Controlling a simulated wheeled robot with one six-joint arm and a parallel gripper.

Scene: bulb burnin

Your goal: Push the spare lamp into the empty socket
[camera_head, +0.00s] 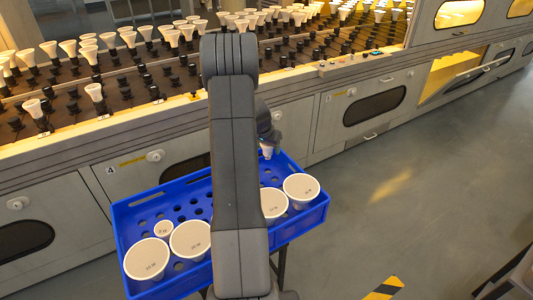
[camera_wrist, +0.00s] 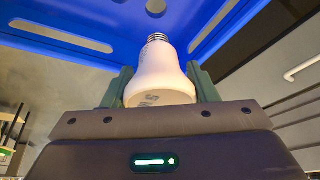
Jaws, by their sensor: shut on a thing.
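The spare lamp (camera_wrist: 160,80) is a white bulb with a metal screw base. In the wrist view it sits between the two green fingers of my gripper (camera_wrist: 160,92), which is shut on it, with the screw base pointing away from the palm. In the head view my arm hides most of my gripper (camera_head: 268,142), and a small white part of the lamp (camera_head: 267,152) shows below it, above the blue crate. The rack holds many dark sockets (camera_head: 148,80) without lamps; I cannot tell which one is meant.
The blue crate (camera_head: 128,220) holds several white round-faced pieces (camera_head: 147,258) with printed labels. The long rack (camera_head: 200,105) with rows of lit-looking white lamps runs behind it. A cabinet door (camera_head: 480,75) hangs open at right.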

